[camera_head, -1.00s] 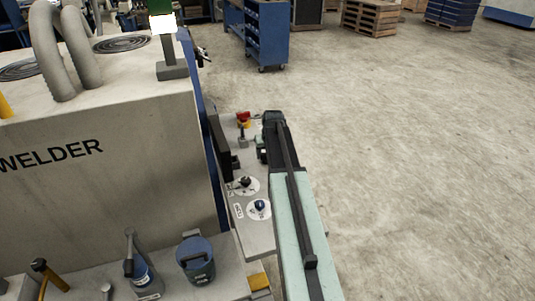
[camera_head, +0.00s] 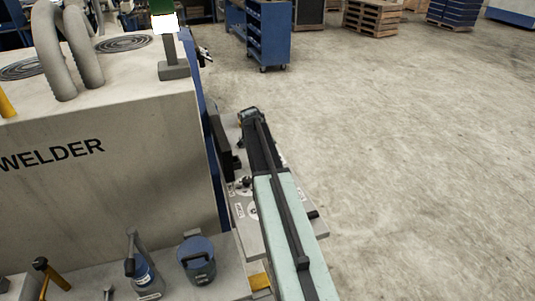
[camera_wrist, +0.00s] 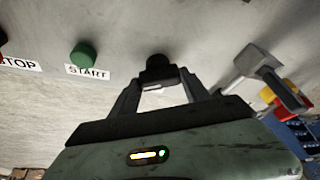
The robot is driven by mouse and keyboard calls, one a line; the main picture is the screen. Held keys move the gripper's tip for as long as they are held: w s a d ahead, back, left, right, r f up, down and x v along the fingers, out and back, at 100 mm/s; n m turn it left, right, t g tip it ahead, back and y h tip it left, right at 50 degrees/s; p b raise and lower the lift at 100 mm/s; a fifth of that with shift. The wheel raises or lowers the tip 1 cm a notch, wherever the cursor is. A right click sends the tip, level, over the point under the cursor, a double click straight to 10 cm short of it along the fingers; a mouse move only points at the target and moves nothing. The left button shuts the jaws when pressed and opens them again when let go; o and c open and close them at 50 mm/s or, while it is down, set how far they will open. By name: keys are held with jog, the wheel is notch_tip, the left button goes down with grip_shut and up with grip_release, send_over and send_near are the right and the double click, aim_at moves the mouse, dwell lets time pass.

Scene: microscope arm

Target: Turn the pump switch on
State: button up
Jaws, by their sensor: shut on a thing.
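In the wrist view, a black knob (camera_wrist: 158,70) stands out from the grey panel (camera_wrist: 135,25), between the fingertips of my gripper (camera_wrist: 160,78). My gripper is shut on this knob. A pale label below the knob shows between the fingers, but I cannot read it, so I cannot confirm that the knob is the pump switch. In the head view, my arm lies along the right side of the welder (camera_head: 110,150) and hides the knob and my fingertips.
A green START button (camera_wrist: 83,55) is left of my gripper. A grey lever (camera_wrist: 258,62) and a red and yellow switch (camera_wrist: 285,97) are on the right. A blue canister (camera_head: 196,262) stands on the front ledge. The floor on the right is clear.

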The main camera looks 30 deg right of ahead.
jog(key=m, duration=0.1)
jog(key=m+g, duration=0.1)
jog(key=m, duration=0.1)
jog(key=shift+w+m, duration=0.2)
jog(key=shift+m, duration=0.1)
jog(key=shift+m+g, duration=0.7)
jog(key=shift+m, duration=0.7)
jog(key=o, duration=1.4)
